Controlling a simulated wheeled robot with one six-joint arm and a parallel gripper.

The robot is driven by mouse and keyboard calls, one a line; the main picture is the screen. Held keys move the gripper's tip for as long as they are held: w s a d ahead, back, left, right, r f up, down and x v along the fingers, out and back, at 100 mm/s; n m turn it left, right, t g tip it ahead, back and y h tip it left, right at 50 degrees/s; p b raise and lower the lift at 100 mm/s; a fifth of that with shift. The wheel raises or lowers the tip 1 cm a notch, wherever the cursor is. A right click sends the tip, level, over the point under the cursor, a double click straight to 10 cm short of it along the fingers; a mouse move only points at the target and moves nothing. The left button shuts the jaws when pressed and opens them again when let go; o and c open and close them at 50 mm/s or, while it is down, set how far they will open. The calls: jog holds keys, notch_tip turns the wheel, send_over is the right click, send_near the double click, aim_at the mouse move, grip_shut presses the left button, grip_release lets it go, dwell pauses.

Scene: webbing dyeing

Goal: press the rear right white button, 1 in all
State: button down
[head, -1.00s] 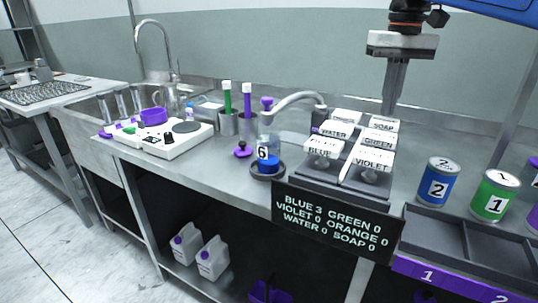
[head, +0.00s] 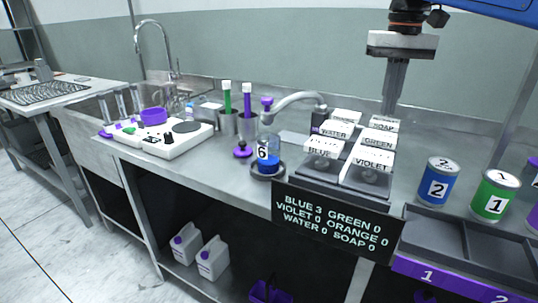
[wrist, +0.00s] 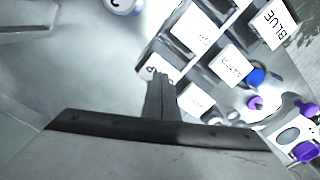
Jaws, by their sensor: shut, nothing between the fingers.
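The button unit (head: 333,180) is a dark stepped block with two columns of white labelled buttons. The rear right white button, marked SOAP (head: 384,123), is at the far end of the right column. My gripper (head: 389,110) is shut and empty, pointing down directly at the rear right button in the head view. In the wrist view, my shut fingers (wrist: 158,78) overlap a white label (wrist: 152,64), partly hiding it. I cannot tell whether the fingertips touch the button. The display (head: 335,222) reads BLUE 3 and zero for the others, SOAP included.
A numbered bottle (head: 268,150) stands under the curved spout (head: 297,98) left of the buttons. Blue (head: 438,182) and green (head: 494,195) cans stand on the right near a dark divided tray (head: 439,232). The wall is close behind.

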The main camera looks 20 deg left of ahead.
jog(key=shift+f, duration=0.2)
jog(key=shift+f, duration=1.1)
jog(key=shift+r, duration=1.3)
jog(key=shift+r, duration=3)
